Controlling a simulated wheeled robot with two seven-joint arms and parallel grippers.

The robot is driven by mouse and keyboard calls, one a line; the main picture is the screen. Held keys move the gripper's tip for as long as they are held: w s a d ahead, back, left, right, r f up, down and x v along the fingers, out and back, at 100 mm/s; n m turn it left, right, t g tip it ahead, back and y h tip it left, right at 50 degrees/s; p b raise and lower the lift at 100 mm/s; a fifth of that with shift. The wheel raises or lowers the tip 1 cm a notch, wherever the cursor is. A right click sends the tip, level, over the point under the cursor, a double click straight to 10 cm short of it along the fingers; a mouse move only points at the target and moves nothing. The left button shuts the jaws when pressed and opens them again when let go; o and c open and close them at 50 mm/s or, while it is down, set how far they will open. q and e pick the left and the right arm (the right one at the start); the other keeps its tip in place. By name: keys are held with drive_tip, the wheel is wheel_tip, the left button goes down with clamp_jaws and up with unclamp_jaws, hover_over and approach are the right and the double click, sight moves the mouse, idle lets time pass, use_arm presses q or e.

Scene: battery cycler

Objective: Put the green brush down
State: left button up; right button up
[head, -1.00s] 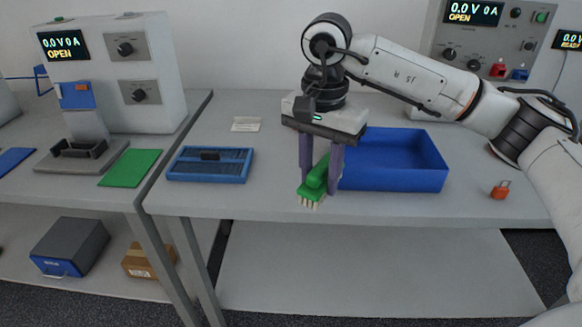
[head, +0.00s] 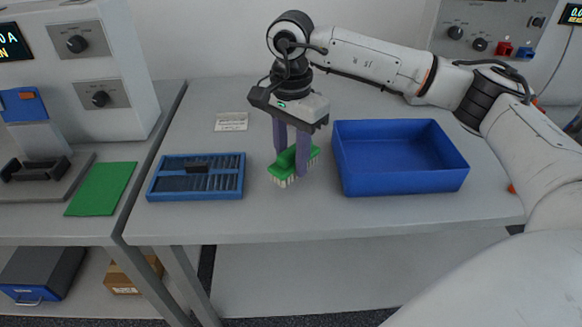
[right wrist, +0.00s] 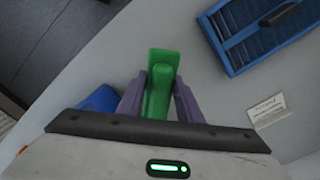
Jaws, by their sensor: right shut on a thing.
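The green brush (head: 284,167) has a green back and pale bristles that point down. My right gripper (head: 292,170) is shut on the brush, with one purple finger on each side of it. The brush is over the table between the blue slotted tray and the blue bin; I cannot tell whether its bristles touch the table. In the right wrist view the brush (right wrist: 160,75) sits between the two fingers, its handle pointing away from the wrist. My left gripper is not in view.
The blue slotted tray (head: 153,188) lies left of the brush, and the open blue bin (head: 405,182) stands right of it. A small white card (head: 231,121) lies behind. A green mat (head: 101,188) lies on the left bench. The table (head: 330,222) is bare in front of the brush.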

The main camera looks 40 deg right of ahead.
sight(291, 170)
drive_tip(key=shift+f, duration=1.85)
drive_tip(key=o, duration=1)
wheel_tip(291, 170, up, 12)
drive_tip(key=shift+r+b, duration=0.2)
drive_tip(key=shift+b, duration=0.15)
